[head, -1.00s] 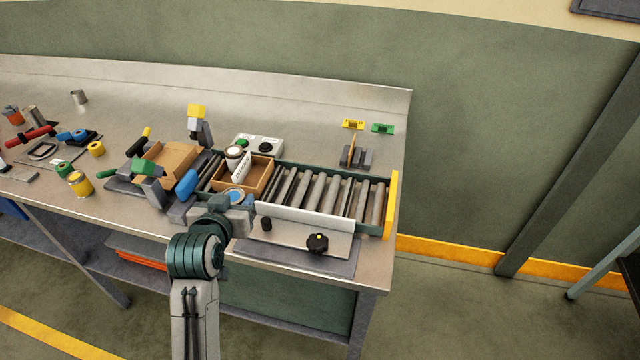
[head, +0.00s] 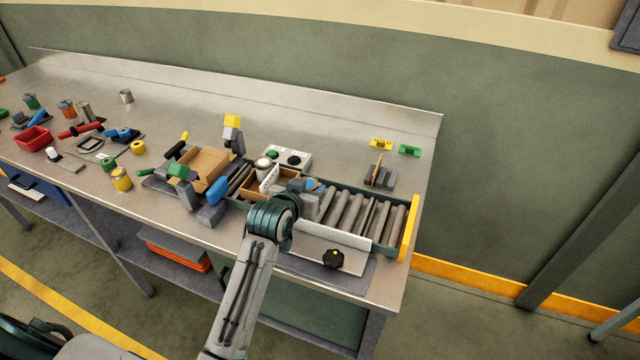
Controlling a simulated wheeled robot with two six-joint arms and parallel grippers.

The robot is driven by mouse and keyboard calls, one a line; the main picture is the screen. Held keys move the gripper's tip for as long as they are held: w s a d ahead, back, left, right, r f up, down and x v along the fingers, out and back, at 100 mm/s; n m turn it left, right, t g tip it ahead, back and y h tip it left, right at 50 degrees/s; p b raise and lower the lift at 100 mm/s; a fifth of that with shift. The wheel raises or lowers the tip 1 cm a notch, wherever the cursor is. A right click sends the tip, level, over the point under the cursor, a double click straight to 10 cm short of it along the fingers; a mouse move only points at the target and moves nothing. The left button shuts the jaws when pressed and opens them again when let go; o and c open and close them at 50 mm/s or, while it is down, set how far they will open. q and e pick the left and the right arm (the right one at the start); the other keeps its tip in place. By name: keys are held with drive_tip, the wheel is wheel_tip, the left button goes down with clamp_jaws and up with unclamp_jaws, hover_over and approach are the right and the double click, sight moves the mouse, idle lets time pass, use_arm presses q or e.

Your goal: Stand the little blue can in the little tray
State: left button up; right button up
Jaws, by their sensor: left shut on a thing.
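My left gripper (head: 304,187) comes in from below, over the tray's right edge and the first rollers. It is shut on the little blue can (head: 312,184), of which only a bit of blue top shows between the grey fingers. The can's lower part is hidden, so I cannot tell whether it touches anything. My arm covers the tray's front right corner. My right gripper is not in view.
Bare rollers (head: 351,213) run right to a yellow end stop (head: 409,228). A black knob (head: 333,259) stands in front. Left of the tray are a blue-handled clamp (head: 217,191) and a cardboard box (head: 206,166). A control box (head: 288,158) stands behind.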

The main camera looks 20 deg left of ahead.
use_arm(q)
drive_tip(key=w, duration=0.1)
drive_tip(key=w+d, duration=0.1)
drive_tip(key=w, duration=0.1)
drive_tip(key=w+p, duration=0.1)
drive_tip(key=shift+w+d+f, duration=0.2)
drive_tip(key=shift+w+f, duration=0.05)
drive_tip(key=shift+w, duration=0.1)
wheel_tip(320, 180, down, 3)
drive_tip(key=shift+p, duration=0.9)
drive_tip(key=shift+f, duration=0.25)
drive_tip(key=o, duration=0.6)
drive_tip(key=shift+f, duration=0.15)
drive_tip(key=o, duration=0.5)
drive_tip(key=shift+s, duration=0.1)
drive_tip(key=shift+c, duration=0.2)
